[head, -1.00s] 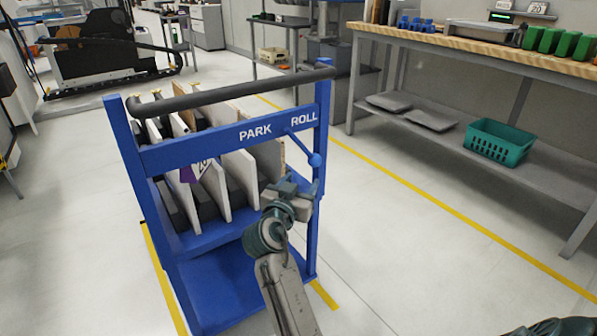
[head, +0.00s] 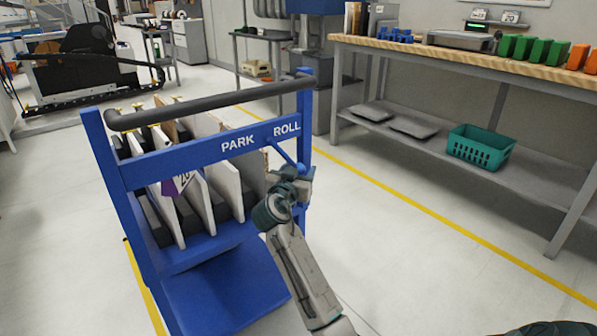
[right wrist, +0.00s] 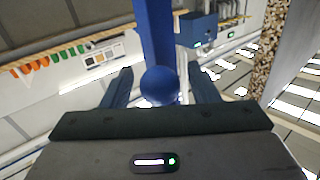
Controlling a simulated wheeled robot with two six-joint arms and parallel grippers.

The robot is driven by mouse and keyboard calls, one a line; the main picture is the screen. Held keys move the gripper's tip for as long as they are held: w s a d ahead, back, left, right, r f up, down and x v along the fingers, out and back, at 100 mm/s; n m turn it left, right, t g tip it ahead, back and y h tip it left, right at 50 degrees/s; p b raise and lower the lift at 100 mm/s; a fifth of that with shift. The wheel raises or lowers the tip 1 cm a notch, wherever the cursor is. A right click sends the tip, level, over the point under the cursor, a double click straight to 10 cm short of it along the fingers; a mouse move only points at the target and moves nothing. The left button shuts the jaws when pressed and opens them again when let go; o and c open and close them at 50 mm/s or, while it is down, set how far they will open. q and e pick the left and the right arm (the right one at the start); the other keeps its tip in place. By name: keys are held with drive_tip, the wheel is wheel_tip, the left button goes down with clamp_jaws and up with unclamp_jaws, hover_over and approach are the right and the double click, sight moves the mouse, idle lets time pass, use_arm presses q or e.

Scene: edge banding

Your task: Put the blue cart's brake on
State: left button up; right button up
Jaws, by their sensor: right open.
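The blue cart (head: 225,148) stands at left in the head view, with PARK and ROLL lettered on its top bar. The blue brake lever (head: 281,153) slants down to the right from the bar, below the ROLL side. Its end is hidden behind my right gripper (head: 290,174) in the head view. In the right wrist view the lever's round blue knob (right wrist: 160,84) sits between the two open fingers of the right gripper (right wrist: 160,92). I see gaps on both sides of the knob.
The cart carries several upright panels (head: 224,185) and has a dark handle (head: 210,101) on top. A workbench (head: 450,60) with green and orange bins stands at right, a teal basket (head: 480,147) on its lower shelf. The floor between is clear, with yellow lines.

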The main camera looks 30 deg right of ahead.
drive_tip(key=shift+c, duration=0.4)
clamp_jaws()
drive_tip(key=shift+a, duration=0.1)
